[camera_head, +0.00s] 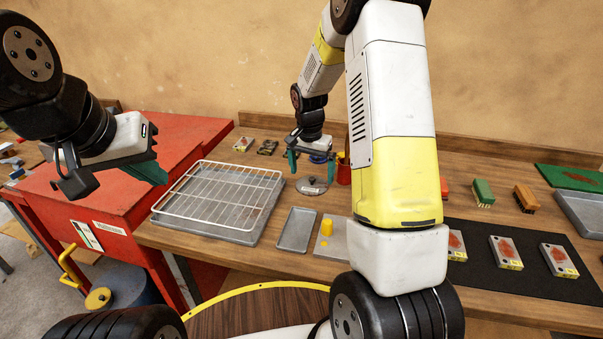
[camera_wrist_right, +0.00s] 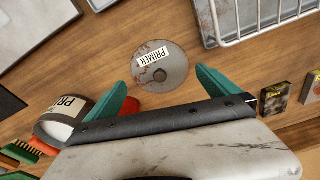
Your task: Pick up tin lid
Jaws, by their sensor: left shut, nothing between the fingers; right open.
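The tin lid (camera_head: 312,187) is a round grey disc with rusty marks and a white label, lying on the wooden bench. In the right wrist view the lid (camera_wrist_right: 172,79) shows its "PRIMER" label and lies just beyond the fingertips, roughly centred between them. My right gripper (camera_head: 311,166) is open and empty above the lid, its two teal fingers spread apart; it also shows in the wrist view (camera_wrist_right: 162,84). My left gripper (camera_head: 152,173) is shut and empty, in the air over the red cabinet at the left.
A wire rack over a grey tray (camera_head: 196,231) lies left of the lid. A smaller grey tray (camera_head: 297,229) is nearer. A red container (camera_head: 343,173) stands close right of the lid. A labelled tin (camera_wrist_right: 62,120) shows at the wrist view's left. My right arm hides some bench.

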